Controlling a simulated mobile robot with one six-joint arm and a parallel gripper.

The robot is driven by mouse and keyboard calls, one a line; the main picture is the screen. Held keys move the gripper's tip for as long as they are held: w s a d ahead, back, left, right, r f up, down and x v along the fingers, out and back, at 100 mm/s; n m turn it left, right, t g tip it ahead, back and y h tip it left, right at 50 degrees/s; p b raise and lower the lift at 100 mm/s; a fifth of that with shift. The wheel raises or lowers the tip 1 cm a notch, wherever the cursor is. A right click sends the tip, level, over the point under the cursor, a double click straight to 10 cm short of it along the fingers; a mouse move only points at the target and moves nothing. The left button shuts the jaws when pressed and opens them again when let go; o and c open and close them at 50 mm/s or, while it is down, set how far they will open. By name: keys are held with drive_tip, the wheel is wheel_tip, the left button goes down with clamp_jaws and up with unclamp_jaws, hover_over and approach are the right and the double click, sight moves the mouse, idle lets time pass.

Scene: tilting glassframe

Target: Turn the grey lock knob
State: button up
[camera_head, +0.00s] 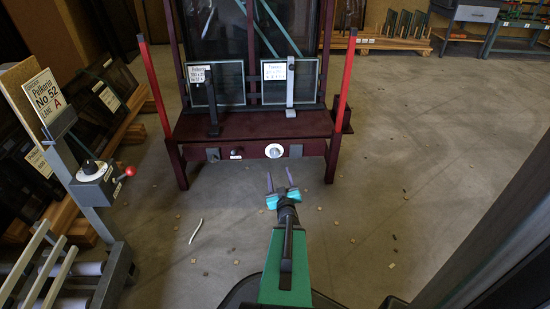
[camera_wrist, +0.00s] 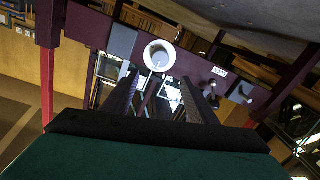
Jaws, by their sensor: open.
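The grey lock knob (camera_head: 274,150) is a round, pale grey knob on the front rail of the dark red glass frame stand (camera_head: 250,124). In the wrist view the knob (camera_wrist: 159,56) looks like a pale ring with a grey centre, just beyond and between the fingertips. My gripper (camera_head: 280,179) is open, with its two fingers pointing at the rail. It is a little in front of and below the knob in the head view. In the wrist view my gripper (camera_wrist: 158,79) has nothing between its fingers, and they appear apart from the knob.
A smaller black knob (camera_head: 237,153) sits left of the grey one on the rail. Two small framed panes stand on the stand's ledge. Red posts (camera_head: 342,70) flank it. A control box (camera_head: 92,177) with a red-ended lever is at left. The floor at right is mostly clear.

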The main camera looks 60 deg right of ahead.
sight(274, 154)
drive_tip(key=b+x, duration=0.4)
drive_tip(key=x, duration=0.8)
drive_tip(key=shift+f, duration=0.1)
drive_tip(key=shift+w+d+b, duration=0.3)
drive_tip(key=shift+d+b, duration=0.1)
drive_tip(key=shift+d, duration=0.05)
drive_tip(key=c, duration=1.1)
drive_tip(key=shift+o, duration=0.2)
